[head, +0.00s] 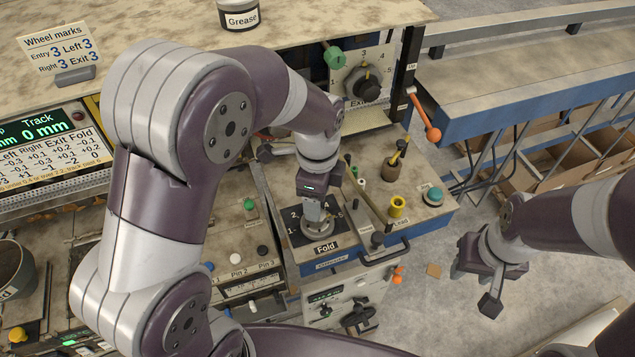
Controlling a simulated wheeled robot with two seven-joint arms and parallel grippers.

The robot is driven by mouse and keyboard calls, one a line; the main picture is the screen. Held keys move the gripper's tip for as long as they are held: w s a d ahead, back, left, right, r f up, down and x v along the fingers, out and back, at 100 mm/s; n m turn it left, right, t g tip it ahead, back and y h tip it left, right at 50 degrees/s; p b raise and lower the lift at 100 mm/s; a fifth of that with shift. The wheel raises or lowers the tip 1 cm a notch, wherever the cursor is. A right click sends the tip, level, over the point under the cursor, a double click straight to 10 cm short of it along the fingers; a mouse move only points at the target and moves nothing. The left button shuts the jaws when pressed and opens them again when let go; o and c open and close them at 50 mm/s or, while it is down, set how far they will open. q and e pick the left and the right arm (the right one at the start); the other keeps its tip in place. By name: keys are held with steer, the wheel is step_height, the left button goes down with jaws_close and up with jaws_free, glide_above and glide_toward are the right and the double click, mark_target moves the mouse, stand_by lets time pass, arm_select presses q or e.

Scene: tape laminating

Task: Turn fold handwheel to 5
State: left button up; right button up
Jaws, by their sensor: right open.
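The fold handwheel (318,226) sits on a black dial plate marked "Fold" (326,247) on the front of the blue-edged machine. My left gripper (313,205) points down right over the handwheel and hides most of it. I cannot see its fingers well enough to tell whether they are open or shut, or touching the wheel. Some dial numbers show around it, but the pointer's setting is hidden. My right gripper (478,283) is open and empty over the floor, right of the machine.
The exit handwheel (362,84) stands behind, with a green knob (334,57) and an orange-ended lever (432,132) nearby. A sign (60,45) lists wheel marks, all 3.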

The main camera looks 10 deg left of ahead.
arm_select(q)
step_height(320, 180, up, 8)
steer(key=p, duration=0.2)
